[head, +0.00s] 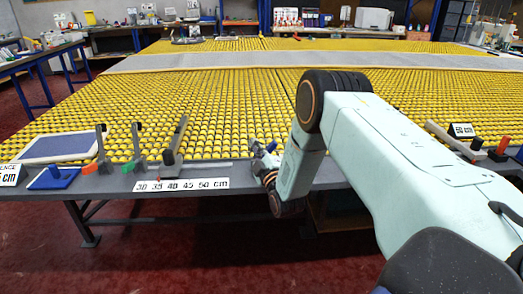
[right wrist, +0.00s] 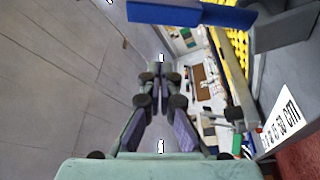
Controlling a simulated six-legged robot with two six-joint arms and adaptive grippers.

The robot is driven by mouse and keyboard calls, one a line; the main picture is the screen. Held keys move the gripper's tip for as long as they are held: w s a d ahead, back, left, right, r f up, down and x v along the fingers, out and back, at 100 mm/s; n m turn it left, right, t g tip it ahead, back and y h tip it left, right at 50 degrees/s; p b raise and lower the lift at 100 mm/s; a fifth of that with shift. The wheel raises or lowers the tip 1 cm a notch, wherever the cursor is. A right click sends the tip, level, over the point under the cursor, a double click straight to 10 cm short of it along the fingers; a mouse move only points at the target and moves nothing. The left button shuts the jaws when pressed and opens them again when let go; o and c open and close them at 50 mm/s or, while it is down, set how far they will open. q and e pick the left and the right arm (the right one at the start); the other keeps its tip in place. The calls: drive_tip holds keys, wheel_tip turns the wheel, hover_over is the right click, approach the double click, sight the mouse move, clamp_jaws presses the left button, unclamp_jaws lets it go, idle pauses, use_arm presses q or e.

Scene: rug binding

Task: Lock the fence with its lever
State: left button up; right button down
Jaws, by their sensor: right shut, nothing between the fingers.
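My right gripper (head: 268,178) is at the front edge of the table, right of the printed centimetre scale (head: 181,184). In the right wrist view its fingers (right wrist: 157,82) are together with nothing between them. A blue bar (right wrist: 190,13), which looks like a lever, crosses the top of that view beside a grey block (right wrist: 283,28), apart from the fingertips. In the head view a small blue part (head: 271,147) shows just above the gripper, partly hidden by my arm. A dark bar on a block (head: 174,145), perhaps the fence, stands above the scale. My left gripper is out of view.
Clamps with an orange (head: 90,168) and a green handle (head: 128,167) stand on the left of the front rail. A yellow roller table (head: 230,110) carries a grey strip (head: 280,60). Another bar stands right (head: 455,140).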

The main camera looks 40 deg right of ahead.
drive_tip(key=shift+d+v, duration=0.4)
drive_tip(key=shift+v, duration=4.55)
drive_tip(key=s+a+f+m+g+y, duration=0.2)
drive_tip(key=s+a+f+m+g, duration=0.3)
drive_tip(key=f, duration=0.4)
drive_tip(key=s+a+f+m+g+y, duration=0.25)
drive_tip(key=s+a+f+g, duration=0.25)
drive_tip(key=s+f, duration=0.3)
drive_tip(key=s+a+f+g, duration=0.1)
drive_tip(key=s+a+g, duration=0.2)
drive_tip(key=s, duration=0.5)
drive_tip(key=s+a+f+m+g+b, duration=0.1)
drive_tip(key=s+a+f+g, duration=0.1)
drive_tip(key=s, duration=0.6)
drive_tip(key=s+a+f+m+g, duration=0.1)
drive_tip(key=s+a+g, duration=0.2)
drive_tip(key=s, duration=0.5)
drive_tip(key=shift+s+a+f+g+y+b, duration=0.2)
drive_tip(key=shift+a+f+g+y+b, duration=0.2)
drive_tip(key=shift+g, duration=0.3)
